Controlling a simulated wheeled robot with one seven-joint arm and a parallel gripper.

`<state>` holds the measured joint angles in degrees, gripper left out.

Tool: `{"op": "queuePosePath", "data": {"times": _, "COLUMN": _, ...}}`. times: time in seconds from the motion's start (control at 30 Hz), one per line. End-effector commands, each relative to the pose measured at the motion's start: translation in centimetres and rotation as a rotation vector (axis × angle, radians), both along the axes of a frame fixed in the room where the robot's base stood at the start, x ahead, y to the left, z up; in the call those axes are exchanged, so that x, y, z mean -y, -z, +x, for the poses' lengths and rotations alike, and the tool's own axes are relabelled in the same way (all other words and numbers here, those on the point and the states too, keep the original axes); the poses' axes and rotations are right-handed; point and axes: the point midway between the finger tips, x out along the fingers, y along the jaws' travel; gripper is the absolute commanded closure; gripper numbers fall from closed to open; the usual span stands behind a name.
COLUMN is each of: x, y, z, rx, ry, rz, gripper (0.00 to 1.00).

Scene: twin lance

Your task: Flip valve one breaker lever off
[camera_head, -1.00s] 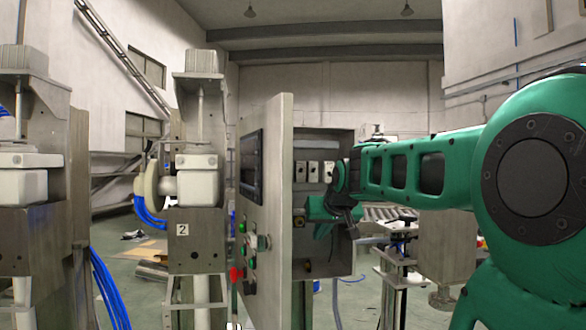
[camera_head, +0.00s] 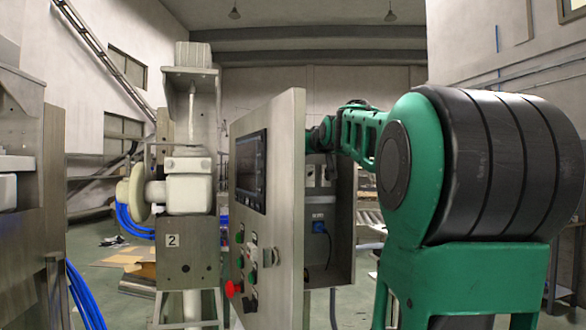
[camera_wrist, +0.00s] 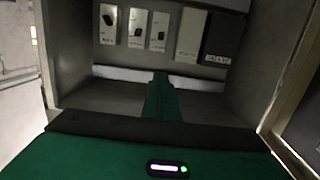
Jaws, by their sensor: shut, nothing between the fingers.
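In the wrist view I look into the open cabinet (camera_wrist: 90,95), also in the head view (camera_head: 343,235). A row of white breakers with small black levers runs along the top: a left one (camera_wrist: 108,24), a middle one (camera_wrist: 137,28) and a right one (camera_wrist: 158,31). Their labels are too small to read, so I cannot tell which is valve one. My gripper (camera_wrist: 161,80) is shut and empty, pointing toward the row from below, its tip apart from the levers. In the head view the cabinet door hides the gripper.
The open cabinet door (camera_head: 275,190), with screen and buttons, stands left of my arm. A blue plug (camera_head: 320,227) with cable is inside. Valve stand 2 (camera_head: 188,245) is left.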

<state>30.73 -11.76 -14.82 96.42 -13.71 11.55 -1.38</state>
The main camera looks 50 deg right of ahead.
Motion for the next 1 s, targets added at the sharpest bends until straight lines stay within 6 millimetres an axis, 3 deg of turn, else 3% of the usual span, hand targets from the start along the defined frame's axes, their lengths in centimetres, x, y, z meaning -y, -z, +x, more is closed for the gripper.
{"op": "queuePosePath", "data": {"times": 0.77, "x": 5.5, "y": 1.3, "z": 8.4, "rx": -0.002, "ry": 0.003, "rz": 0.001, "gripper": 1.0}}
{"op": "queuePosePath", "data": {"times": 1.0, "x": 4.8, "y": 3.6, "z": 7.2, "rx": -0.002, "ry": 0.003, "rz": 0.003, "gripper": 1.0}}
